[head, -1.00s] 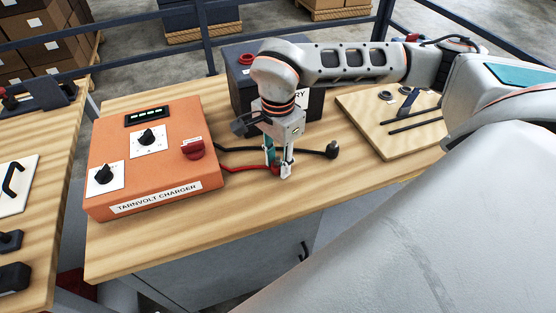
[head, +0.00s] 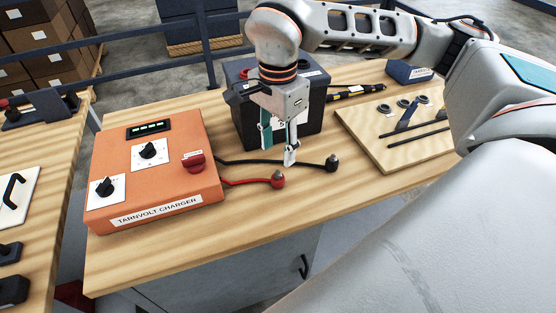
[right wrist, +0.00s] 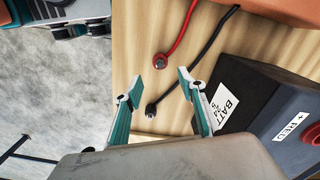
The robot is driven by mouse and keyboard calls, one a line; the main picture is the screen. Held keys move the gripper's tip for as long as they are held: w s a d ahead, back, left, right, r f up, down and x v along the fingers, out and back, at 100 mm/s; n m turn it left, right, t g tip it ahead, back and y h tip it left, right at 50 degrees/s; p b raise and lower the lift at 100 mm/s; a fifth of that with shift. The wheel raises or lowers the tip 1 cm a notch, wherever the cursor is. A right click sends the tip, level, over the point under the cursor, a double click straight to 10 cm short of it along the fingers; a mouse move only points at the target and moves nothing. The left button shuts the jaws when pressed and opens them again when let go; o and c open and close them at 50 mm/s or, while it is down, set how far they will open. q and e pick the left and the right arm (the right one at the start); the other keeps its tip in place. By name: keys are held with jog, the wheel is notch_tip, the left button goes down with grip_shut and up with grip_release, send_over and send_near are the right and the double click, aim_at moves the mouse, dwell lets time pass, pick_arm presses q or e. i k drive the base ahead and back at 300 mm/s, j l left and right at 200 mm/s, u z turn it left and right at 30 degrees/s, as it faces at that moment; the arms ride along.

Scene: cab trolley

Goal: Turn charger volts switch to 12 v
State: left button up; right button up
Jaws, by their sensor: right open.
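The orange charger (head: 156,190) sits at the left of the wooden bench in the head view, labelled TARNVOLT CHARGER. It has a black knob (head: 149,151) on an upper white plate and another black knob (head: 105,187) on a lower-left plate. A red rotary switch (head: 193,163) is at its right. The markings are too small to read. My right gripper (head: 278,153) is open and empty, right of the charger, pointing down in front of the battery.
A black battery (head: 240,105) stands behind my right gripper. A red lead (head: 245,183) and a black lead (head: 285,163) run from the charger across the bench. A tool board (head: 370,150) lies at the right. The bench front (head: 200,250) is clear.

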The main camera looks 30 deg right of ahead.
aim_at(105, 189)
jog(key=k, duration=1)
